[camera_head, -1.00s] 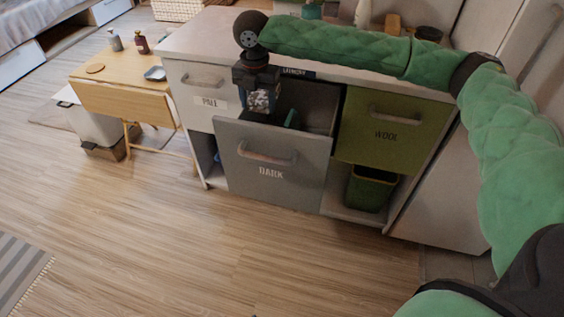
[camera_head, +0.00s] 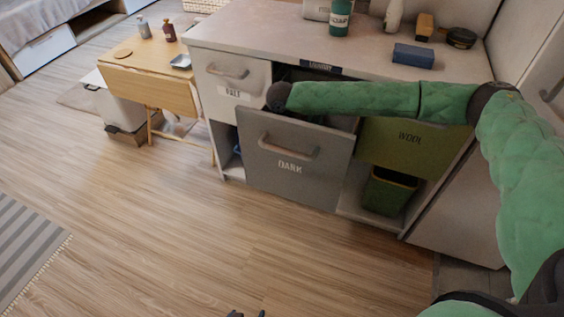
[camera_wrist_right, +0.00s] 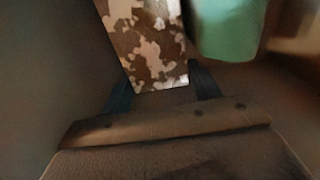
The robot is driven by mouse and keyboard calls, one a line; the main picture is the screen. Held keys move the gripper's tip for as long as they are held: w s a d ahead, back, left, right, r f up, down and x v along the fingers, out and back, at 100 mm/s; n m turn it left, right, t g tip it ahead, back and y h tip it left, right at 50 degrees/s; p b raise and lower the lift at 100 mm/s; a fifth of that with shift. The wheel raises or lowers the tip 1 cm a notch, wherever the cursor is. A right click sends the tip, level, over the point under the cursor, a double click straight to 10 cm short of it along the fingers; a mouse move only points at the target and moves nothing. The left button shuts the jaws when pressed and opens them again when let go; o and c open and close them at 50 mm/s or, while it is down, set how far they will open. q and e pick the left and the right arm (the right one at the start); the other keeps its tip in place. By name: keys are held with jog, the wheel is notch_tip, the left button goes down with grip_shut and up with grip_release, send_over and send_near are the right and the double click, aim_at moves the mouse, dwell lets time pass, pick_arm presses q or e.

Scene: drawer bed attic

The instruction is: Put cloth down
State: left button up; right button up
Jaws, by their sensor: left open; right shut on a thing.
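The cloth (camera_wrist_right: 150,40), patterned in brown and cream blotches, shows in the right wrist view between the dark fingers of my right gripper (camera_wrist_right: 160,82), which is shut on it. In the head view, my green-sleeved right arm reaches into the open grey drawer marked DARK (camera_head: 270,175). The right gripper and the cloth are hidden there behind the drawer front. A green thing (camera_wrist_right: 226,28) lies beside the cloth in the wrist view. My left gripper (camera_head: 246,314) just shows at the bottom edge of the head view, open and apart from everything.
The PALE drawer (camera_head: 232,85) and the olive WOOL drawer (camera_head: 410,140) flank the DARK drawer. A dark green bin (camera_head: 388,192) stands below WOOL. The countertop (camera_head: 300,40) holds a blue box (camera_head: 414,55) and bottles. A wooden table (camera_head: 140,85) stands left. The floor in front is clear.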

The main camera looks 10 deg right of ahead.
notch_tip(320, 180, down, 6)
jog(key=shift+f, duration=0.4)
jog(key=shift+f, duration=0.1)
jog(key=o, duration=1)
jog(key=shift+c, duration=0.2)
notch_tip(320, 180, up, 12)
